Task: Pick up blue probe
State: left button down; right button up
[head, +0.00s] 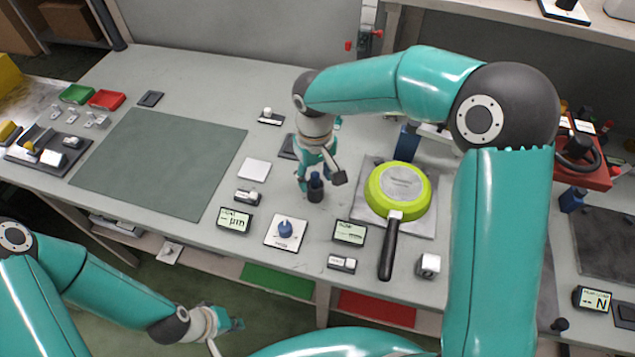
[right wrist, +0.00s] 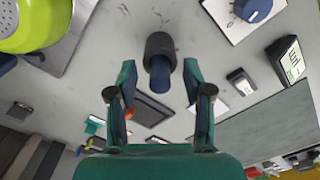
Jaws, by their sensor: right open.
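The blue probe (head: 316,187) stands in a dark round holder on the grey bench, partly behind my right gripper in the head view. In the right wrist view the probe (right wrist: 160,72) shows as a blue cylinder coming out of the dark holder (right wrist: 160,43). My right gripper (right wrist: 160,82) is open, with its two fingers on either side of the probe and visible gaps to both. In the head view the right gripper (head: 320,177) is low over the bench. My left gripper (head: 232,323) is low at the bottom left, away from the probe; its jaws are too small to read.
A green pan (head: 402,170) sits on a grey plate to the right of the probe, its black handle pointing forward. A blue knob on a white plate (head: 286,232) and small displays (head: 235,219) stand in front. A dark green mat (head: 160,160) lies clear at left.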

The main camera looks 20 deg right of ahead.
grip_shut()
jog(key=shift+r, duration=0.15)
